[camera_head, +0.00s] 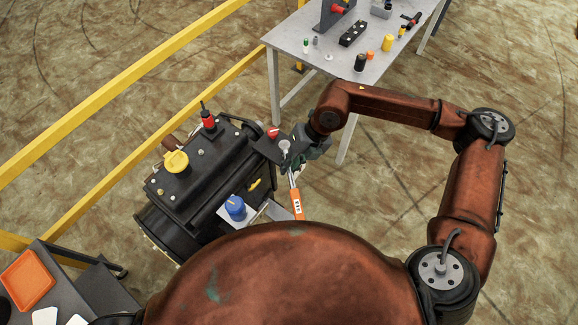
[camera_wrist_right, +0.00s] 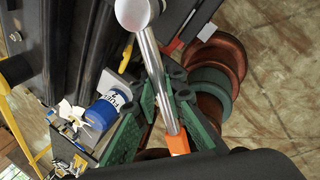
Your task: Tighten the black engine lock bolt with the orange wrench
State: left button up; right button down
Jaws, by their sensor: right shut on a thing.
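The wrench has an orange handle (camera_head: 297,204) and a silver shaft ending in a round head (camera_head: 284,144). My right gripper (camera_head: 298,160) is shut on the wrench at the right edge of the black engine (camera_head: 222,158). In the right wrist view the green fingers (camera_wrist_right: 158,118) sit either side of the silver shaft (camera_wrist_right: 157,75), just above the orange handle (camera_wrist_right: 178,143). The wrench head (camera_wrist_right: 133,12) is at the top of that view. I cannot make out the lock bolt or whether the head is on it. My left gripper is not in view.
A yellow cap (camera_head: 176,161) and a red-and-black part (camera_head: 208,120) stand on the engine. A grey table (camera_head: 335,68) with small parts is behind. Yellow rails (camera_head: 150,150) run along the left.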

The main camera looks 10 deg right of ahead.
jog(key=shift+r+b, duration=0.1)
jog(key=shift+b, duration=0.2)
dwell(0.4)
jog(key=shift+f+b, duration=0.85)
jog(key=shift+f, duration=0.1)
dwell(0.3)
jog(key=c, duration=2.5)
grip_release()
jog(key=shift+c, duration=0.2)
grip_shut()
jog(key=shift+a+m+t, duration=0.3)
jog(key=shift+a+m, duration=0.15)
jog(key=shift+m, duration=0.25)
jog(key=shift+f+b, duration=0.1)
jog(key=shift+b, duration=0.2)
